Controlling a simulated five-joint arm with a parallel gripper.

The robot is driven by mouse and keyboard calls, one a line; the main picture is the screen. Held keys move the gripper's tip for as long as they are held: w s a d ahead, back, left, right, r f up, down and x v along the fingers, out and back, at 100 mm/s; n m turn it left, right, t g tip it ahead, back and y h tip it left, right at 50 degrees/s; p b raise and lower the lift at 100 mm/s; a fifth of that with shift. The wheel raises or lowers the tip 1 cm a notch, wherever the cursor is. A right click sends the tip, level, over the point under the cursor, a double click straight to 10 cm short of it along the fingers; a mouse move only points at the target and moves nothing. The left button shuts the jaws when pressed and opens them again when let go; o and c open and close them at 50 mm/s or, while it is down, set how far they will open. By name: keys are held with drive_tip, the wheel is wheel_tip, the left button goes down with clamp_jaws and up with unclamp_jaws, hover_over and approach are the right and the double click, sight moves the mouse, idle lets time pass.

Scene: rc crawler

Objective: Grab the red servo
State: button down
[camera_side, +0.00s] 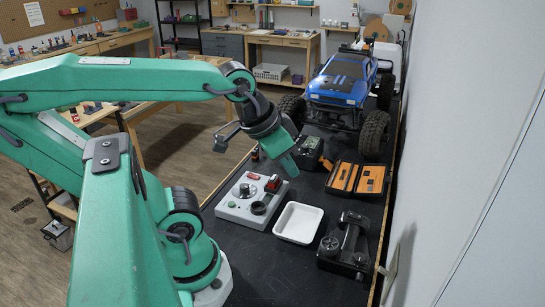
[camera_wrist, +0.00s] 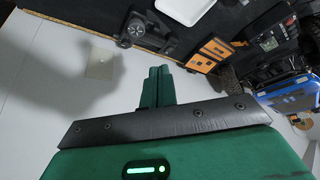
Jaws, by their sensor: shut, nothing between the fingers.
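A small red-and-black block (camera_side: 273,184), which may be the red servo, sits on the right part of a light grey box with knobs (camera_side: 238,207). It is too small to tell for sure. A flatter red piece (camera_side: 252,175) lies on the same box to its left. My gripper (camera_side: 290,170) is above the bench, behind and a little right of the red-and-black block in the side view, and apart from it. In the wrist view my green fingers (camera_wrist: 160,84) are together and empty. I make out no red servo in the wrist view.
A white tray (camera_side: 299,223), a black radio transmitter (camera_side: 346,242), an open case with orange inserts (camera_side: 357,178) and a dark device (camera_side: 308,148) stand on the black bench. A blue crawler truck (camera_side: 340,83) is at the back. A wall (camera_side: 455,170) bounds the right.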

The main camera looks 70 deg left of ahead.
drive_tip(key=c, duration=2.1)
unclamp_jaws()
drive_tip(key=o, duration=0.9)
drive_tip(key=shift+w+a, duration=0.1)
drive_tip(key=n+g, duration=0.6)
drive_tip(key=n, duration=0.3)
hover_over(272, 178)
wheel_tip(272, 178, down, 12)
drive_tip(key=shift+a+r, duration=0.1)
drive_tip(key=shift+a, duration=0.05)
drive_tip(key=shift+d+f, duration=0.2)
drive_tip(key=shift+f, duration=3.75)
drive_tip(key=shift+c, duration=0.3)
